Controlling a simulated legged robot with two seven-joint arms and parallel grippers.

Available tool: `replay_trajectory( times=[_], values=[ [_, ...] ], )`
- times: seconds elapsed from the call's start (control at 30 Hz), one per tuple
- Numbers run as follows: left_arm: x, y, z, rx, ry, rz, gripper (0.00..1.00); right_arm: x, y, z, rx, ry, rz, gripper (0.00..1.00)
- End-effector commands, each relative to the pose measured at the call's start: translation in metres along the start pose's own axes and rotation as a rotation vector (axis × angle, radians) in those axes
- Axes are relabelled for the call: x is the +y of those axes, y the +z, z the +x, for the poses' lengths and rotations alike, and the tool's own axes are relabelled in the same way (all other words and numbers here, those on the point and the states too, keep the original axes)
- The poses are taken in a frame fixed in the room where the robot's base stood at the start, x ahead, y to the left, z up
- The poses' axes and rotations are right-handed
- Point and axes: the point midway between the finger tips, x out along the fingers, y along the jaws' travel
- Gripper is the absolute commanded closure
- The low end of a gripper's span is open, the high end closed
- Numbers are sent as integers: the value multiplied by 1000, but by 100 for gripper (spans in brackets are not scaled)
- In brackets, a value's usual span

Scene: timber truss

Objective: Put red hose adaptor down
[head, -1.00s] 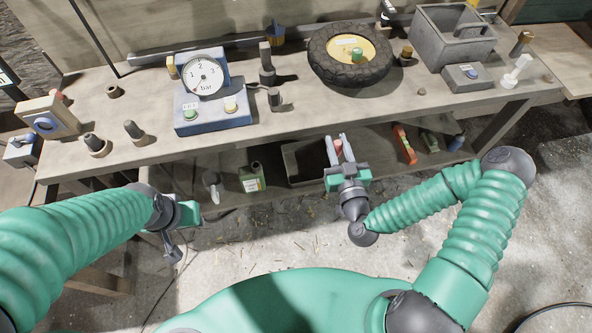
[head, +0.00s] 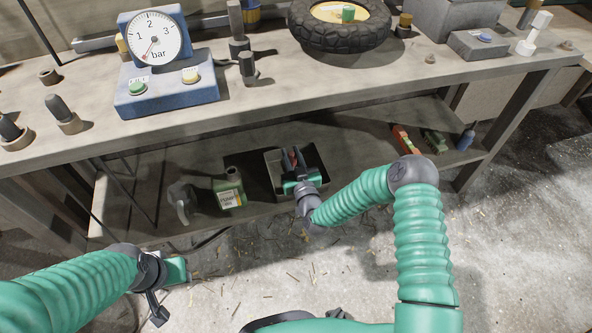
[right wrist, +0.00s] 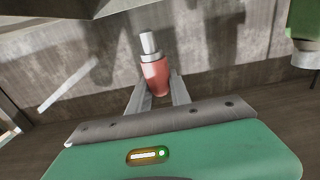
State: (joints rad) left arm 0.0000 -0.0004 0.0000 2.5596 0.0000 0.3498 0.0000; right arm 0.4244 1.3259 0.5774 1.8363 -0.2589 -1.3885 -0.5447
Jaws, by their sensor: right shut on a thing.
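The red hose adaptor (right wrist: 155,76) has a pale metal tip. In the right wrist view it stands between the two fingers of my right gripper (right wrist: 157,90), which is shut on it. In the head view the right gripper (head: 292,158) is over or in the open grey bin (head: 316,158) on the lower shelf; how deep it reaches I cannot tell. The adaptor is mostly hidden there by the dark fingers. My left gripper (head: 172,275) is low at the left, in front of the bench and empty-looking; its fingers are unclear.
A red item (head: 403,139), a green one (head: 433,140) and a blue bottle (head: 466,139) lie to the right. The bench top (head: 260,103) overhangs the shelf.

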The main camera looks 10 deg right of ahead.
Motion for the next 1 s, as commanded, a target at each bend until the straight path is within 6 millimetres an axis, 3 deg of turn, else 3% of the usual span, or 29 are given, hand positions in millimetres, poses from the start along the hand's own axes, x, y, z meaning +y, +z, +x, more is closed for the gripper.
replay_trajectory(
  times=[0.1,0.3,0.57,0.83,0.87,1.0],
  values=[
    [0,2,6,0,0,0,64,-4,9,12,1,0,7,100],
    [0,9,35,-1,0,0,64,-4,57,12,0,2,9,100],
    [0,15,61,-1,0,0,64,-4,100,12,1,2,7,100],
    [0,14,59,-1,0,0,64,-5,101,12,0,1,7,100],
    [0,14,59,-1,0,0,64,-5,102,12,0,1,6,74],
    [0,14,59,-1,0,0,64,-5,101,12,0,1,7,56]
  ],
)
